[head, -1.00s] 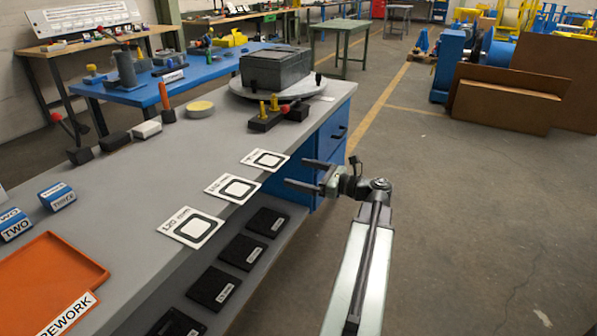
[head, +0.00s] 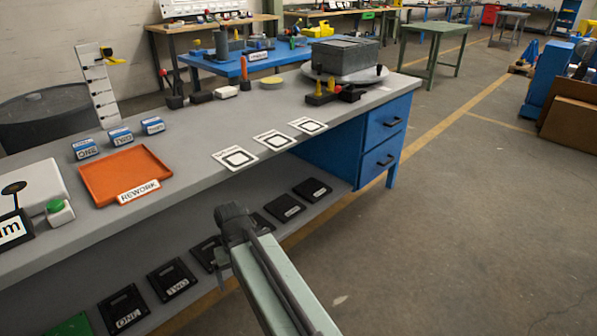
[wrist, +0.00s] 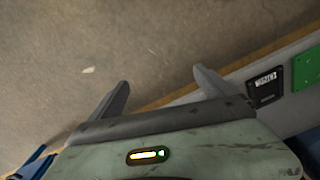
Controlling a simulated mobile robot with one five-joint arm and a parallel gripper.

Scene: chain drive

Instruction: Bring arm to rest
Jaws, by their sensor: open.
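My arm (head: 268,280) reaches up from the bottom of the head view, in front of the grey workbench (head: 200,172). In the head view the fingers are hidden behind the arm's end. In the wrist view my gripper (wrist: 162,88) is open, its two fingers spread wide apart with nothing between them. Beyond the fingers lies bare floor (wrist: 165,45). The right finger is near the edge of a grey shelf in the picture, and I cannot tell whether it touches.
An orange REWORK tray (head: 125,172) and several blue labelled blocks stand on the bench. Black plates, one marked ONE (head: 124,309), lie on the lower shelf. A grey box (head: 345,53) sits on a round plate at the far end.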

